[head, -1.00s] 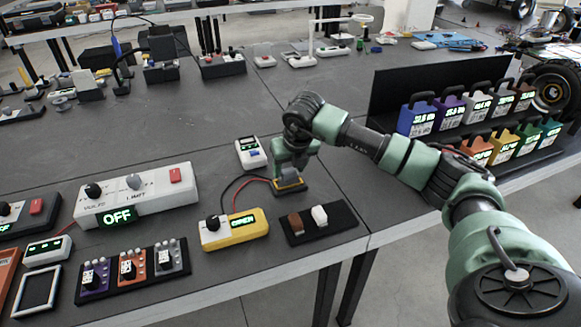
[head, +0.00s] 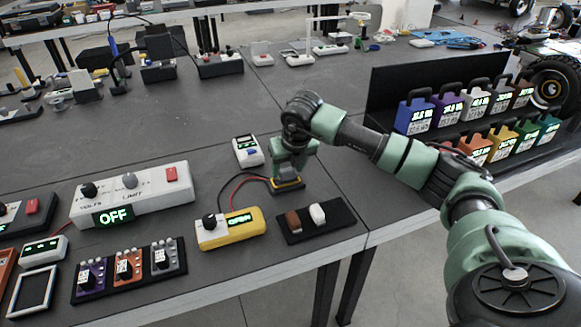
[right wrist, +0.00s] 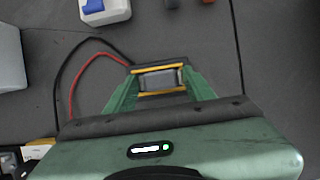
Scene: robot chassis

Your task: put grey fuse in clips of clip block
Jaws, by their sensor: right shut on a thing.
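My right gripper (head: 287,178) is low over the table, its fingers pointing down at the clip block (head: 287,186). In the right wrist view the green fingers (right wrist: 160,84) are on either side of the grey fuse (right wrist: 158,79) and shut on it. The clip block, with yellow strips (right wrist: 161,68), shows around the fuse; I cannot tell whether the fuse is seated in the clips. Red and black wires run from the block to a yellow and white tester (head: 231,230) whose display reads OPEN. My left gripper is not in view.
A dark tray (head: 340,226) with a brown and a white piece lies just in front of the gripper. A white handheld device (head: 248,152) lies behind the wires. A white supply box (head: 131,192) reading OFF stands at left.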

